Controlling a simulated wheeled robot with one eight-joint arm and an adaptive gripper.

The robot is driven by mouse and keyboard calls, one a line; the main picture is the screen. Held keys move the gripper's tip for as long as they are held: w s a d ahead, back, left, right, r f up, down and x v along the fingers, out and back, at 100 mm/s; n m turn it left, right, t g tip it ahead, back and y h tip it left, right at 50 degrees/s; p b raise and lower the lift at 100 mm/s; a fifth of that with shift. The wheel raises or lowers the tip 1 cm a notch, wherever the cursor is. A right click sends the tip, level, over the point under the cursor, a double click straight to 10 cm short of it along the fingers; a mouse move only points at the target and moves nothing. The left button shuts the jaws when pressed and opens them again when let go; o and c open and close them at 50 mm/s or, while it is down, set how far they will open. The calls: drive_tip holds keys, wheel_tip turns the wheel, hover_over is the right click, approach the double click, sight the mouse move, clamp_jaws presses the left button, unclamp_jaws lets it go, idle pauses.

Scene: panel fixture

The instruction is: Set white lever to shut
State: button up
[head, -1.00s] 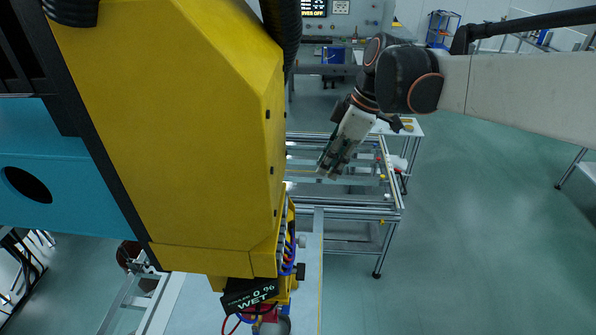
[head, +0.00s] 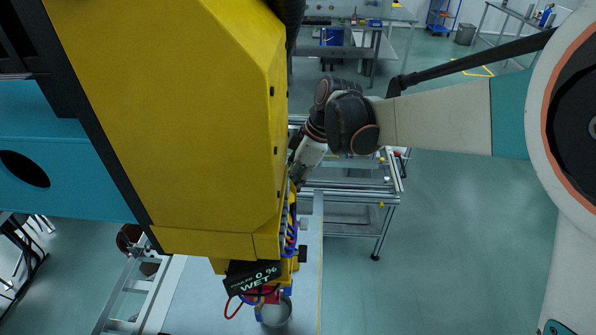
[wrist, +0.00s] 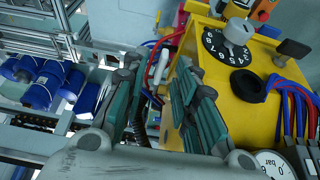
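My gripper (head: 297,172) is beside the right edge of the yellow machine (head: 205,130) in the head view, and its tips are partly hidden. In the wrist view, my gripper (wrist: 155,85) shows two green-grey fingers set apart, with no object held between them. They are close to the yellow panel (wrist: 262,105). A pale upright piece (wrist: 163,65) shows beyond the fingers beside red and blue hoses. I cannot tell if it is the white lever. The panel has a black numbered dial with a light grey knob (wrist: 236,32).
A black knob (wrist: 293,48), a black ring (wrist: 248,86), a pressure gauge (wrist: 275,163) and bundled hoses (wrist: 300,105) crowd the panel. Blue rolls (wrist: 45,80) lie on a metal frame at left. Floor at right is clear.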

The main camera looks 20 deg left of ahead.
drive_tip(key=shift+a+f, duration=0.1)
drive_tip(key=shift+f, duration=0.3)
drive_tip(key=shift+c, duration=0.3)
clamp_jaws()
